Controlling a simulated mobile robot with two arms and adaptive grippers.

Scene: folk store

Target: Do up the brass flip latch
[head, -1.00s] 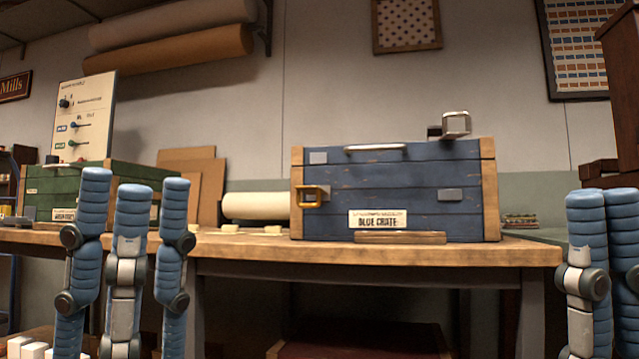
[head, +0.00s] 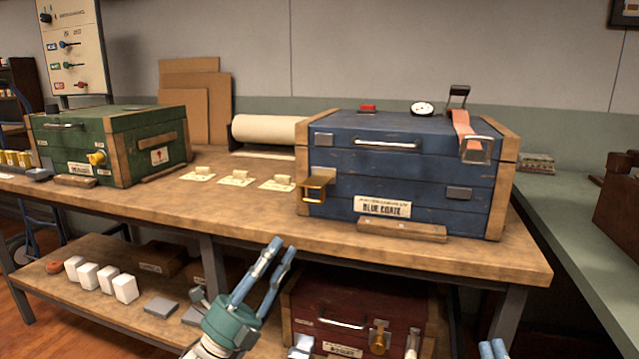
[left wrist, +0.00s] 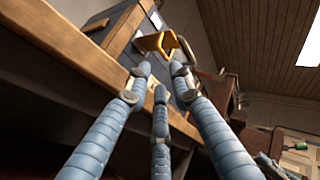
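The blue crate (head: 415,178) stands shut on the workbench. Its brass flip latch (head: 316,187) is at the left end of the front, its loop sticking out below a grey catch plate (head: 324,140) and apart from it. My left gripper (head: 281,244) is in front of the bench edge, below and left of the latch, pointing up. In the left wrist view its three fingers (left wrist: 160,78) are spread and empty, with the brass latch (left wrist: 157,42) just beyond the tips. Only fingertips of my right gripper (head: 493,349) show at the bottom edge.
A wooden strip (head: 402,229) lies before the crate. The bench front edge (head: 400,258) is near my left fingers. A red crate (head: 350,308) with brass fittings stands below.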

